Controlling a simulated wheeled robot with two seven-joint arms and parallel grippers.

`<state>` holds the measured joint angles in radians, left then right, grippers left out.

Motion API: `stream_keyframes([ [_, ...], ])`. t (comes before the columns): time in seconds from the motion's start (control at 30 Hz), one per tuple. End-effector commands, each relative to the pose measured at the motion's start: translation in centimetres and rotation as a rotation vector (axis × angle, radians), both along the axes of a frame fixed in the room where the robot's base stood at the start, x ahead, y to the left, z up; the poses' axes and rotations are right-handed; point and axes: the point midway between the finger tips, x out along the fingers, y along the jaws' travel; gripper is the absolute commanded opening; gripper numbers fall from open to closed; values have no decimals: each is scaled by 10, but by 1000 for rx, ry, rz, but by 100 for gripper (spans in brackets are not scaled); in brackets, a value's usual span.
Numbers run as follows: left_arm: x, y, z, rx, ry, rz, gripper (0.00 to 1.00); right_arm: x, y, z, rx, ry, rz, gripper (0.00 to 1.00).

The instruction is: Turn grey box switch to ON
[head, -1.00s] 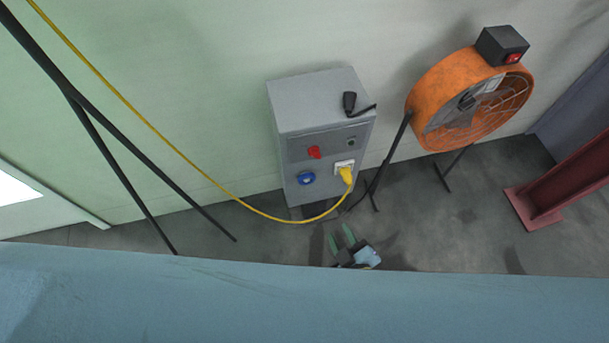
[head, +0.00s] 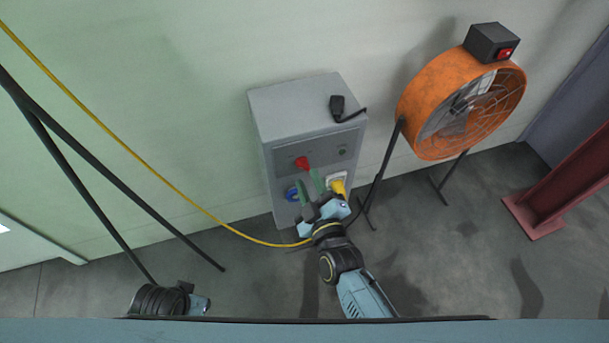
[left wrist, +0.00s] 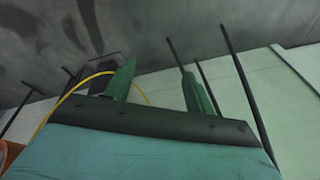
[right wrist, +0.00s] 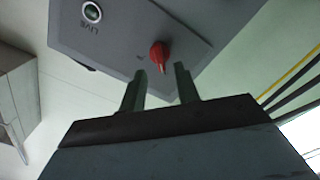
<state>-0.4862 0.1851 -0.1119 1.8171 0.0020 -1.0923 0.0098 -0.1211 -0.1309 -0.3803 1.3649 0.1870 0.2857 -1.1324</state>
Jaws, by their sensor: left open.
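The grey box (head: 293,107) stands against the wall, with a red rotary switch (head: 301,163) on its front panel. My right gripper (head: 309,184) is in front of that panel, its fingertips just below the switch. In the right wrist view the red switch (right wrist: 160,55) shows just beyond the gap between the fingertips of the right gripper (right wrist: 160,70). The fingers are apart and nothing is between them; contact with the switch cannot be told. My left gripper (left wrist: 157,75) is open and empty in the left wrist view, away from the box.
A yellow plug (head: 337,187) and a blue socket (head: 293,194) are low on the box, close to my right gripper. A yellow cable (head: 140,155) hangs across the wall. A black connector (head: 338,104) lies on the box top. An orange fan (head: 425,100) stands to the right.

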Motion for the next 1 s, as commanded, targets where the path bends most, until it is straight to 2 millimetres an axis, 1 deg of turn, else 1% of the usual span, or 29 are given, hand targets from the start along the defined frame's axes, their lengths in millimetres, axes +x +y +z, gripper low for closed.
stream_keyframes([
  [0.03, 2, -4, 4, -5, -6, -1, 54, 8, 3, -1, 0, -1, 0, 32],
  [0.1, 4, -8, 11, -10, -10, -1, 54, 17, 6, -1, 1, -1, 0, 32],
  [0.23, 6, -12, 21, -17, -14, -1, 54, 27, 9, -1, 1, 0, 0, 32],
  [0.4, 6, -15, 27, -20, -16, -1, 54, 33, 11, 0, 0, 1, 1, 32],
  [0.63, 7, -15, 28, -20, -17, -2, 54, 33, 11, 0, 1, 2, 0, 32],
  [0.67, 7, -15, 28, -20, -17, -2, 54, 33, 11, 0, 1, 2, 0, 30],
  [0.9, 6, -15, 28, -21, -17, -2, 54, 33, 11, 0, 1, 2, 0, 0],
  [1.0, 7, -15, 27, -21, -17, -2, 54, 33, 11, 0, 1, 2, 0, 0],
])
